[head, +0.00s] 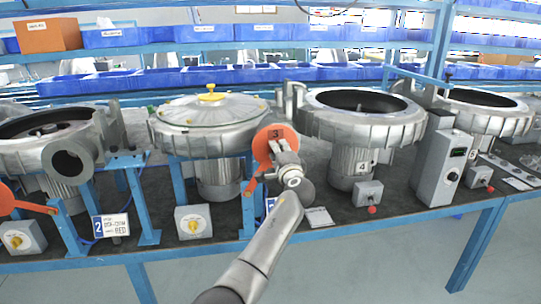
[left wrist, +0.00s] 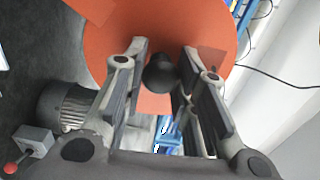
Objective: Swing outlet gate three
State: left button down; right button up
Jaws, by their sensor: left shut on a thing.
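Outlet gate three is an orange disc marked 3 (head: 265,146) at the outlet of the glass-topped blower (head: 185,138), with an orange arm reaching down to its lower left. The disc also fills the upper middle of the left wrist view (left wrist: 205,45). My left gripper (head: 284,150) is in front of the disc and covers part of it. My right gripper is not in view.
Blower 4 (head: 362,122) stands close on the right, with a small box with a red knob (head: 369,194) below. A grey control box (head: 440,165) is farther right. A yellow-knobbed switch box (head: 192,222) and plate 2 (head: 111,226) are left. Blue shelves line the back.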

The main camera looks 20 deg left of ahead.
pick_arm(q)
jog(key=shift+w+d, duration=0.15)
jog(key=shift+d, duration=0.1)
jog(key=shift+f+m, duration=0.1)
jog(key=shift+m, duration=0.2)
jog(key=c, duration=1.5)
grip_release()
jog(key=o, duration=0.4)
jog(key=shift+w+d+f, duration=0.1)
jog(key=shift+w+f, duration=0.05)
jog(key=shift+c, duration=0.2)
jog(key=v, duration=1.2)
